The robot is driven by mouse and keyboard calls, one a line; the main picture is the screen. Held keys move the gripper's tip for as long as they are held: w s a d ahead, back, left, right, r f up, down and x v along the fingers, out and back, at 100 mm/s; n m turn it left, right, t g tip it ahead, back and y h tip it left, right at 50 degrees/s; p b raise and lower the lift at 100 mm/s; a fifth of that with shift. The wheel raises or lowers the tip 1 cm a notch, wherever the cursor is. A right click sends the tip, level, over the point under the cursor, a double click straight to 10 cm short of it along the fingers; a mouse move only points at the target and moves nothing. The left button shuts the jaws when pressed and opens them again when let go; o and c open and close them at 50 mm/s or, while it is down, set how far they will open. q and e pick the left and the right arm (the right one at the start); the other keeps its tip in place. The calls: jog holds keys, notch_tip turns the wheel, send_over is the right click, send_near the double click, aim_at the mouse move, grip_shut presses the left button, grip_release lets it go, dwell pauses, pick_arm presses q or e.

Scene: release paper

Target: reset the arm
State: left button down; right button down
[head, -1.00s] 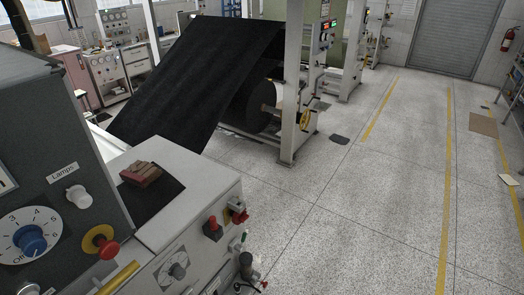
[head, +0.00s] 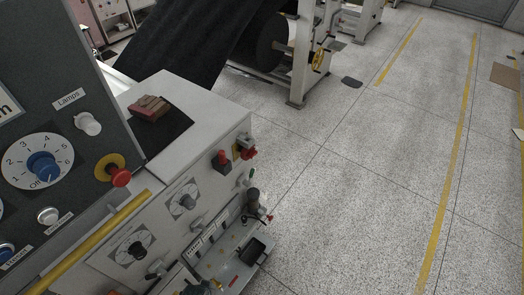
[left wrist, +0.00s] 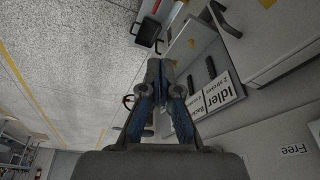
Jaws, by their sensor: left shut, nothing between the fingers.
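My left gripper (left wrist: 161,75) shows in the left wrist view with its two blue-and-grey fingers together and nothing between them. It is in front of a grey machine panel with a label reading "Idler" (left wrist: 225,95). I cannot tell whether it touches the panel.
In the head view, the control cabinet (head: 215,115) fills the left, with knobs, red buttons and a yellow bar (head: 100,245). A reddish block (head: 149,107) lies on its black mat. A black roll (head: 262,42) stands behind.

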pick_arm(q)
jog(key=s+a+f+g+b, duration=0.1)
jog(key=s+f, duration=0.3)
jog(key=f, duration=0.8)
jog(key=s+f+b, duration=0.1)
jog(key=s+f, duration=0.3)
jog(key=f, duration=0.8)
jog(key=s+a+f+g+b, duration=0.1)
jog(key=s+a+f, duration=0.1)
jog(key=s+f, duration=0.7)
jog(key=s, duration=0.4)
jog(key=shift+a+f+b, duration=0.25)
jog(key=shift+f+b, duration=0.1)
jog(key=shift+s, duration=0.1)
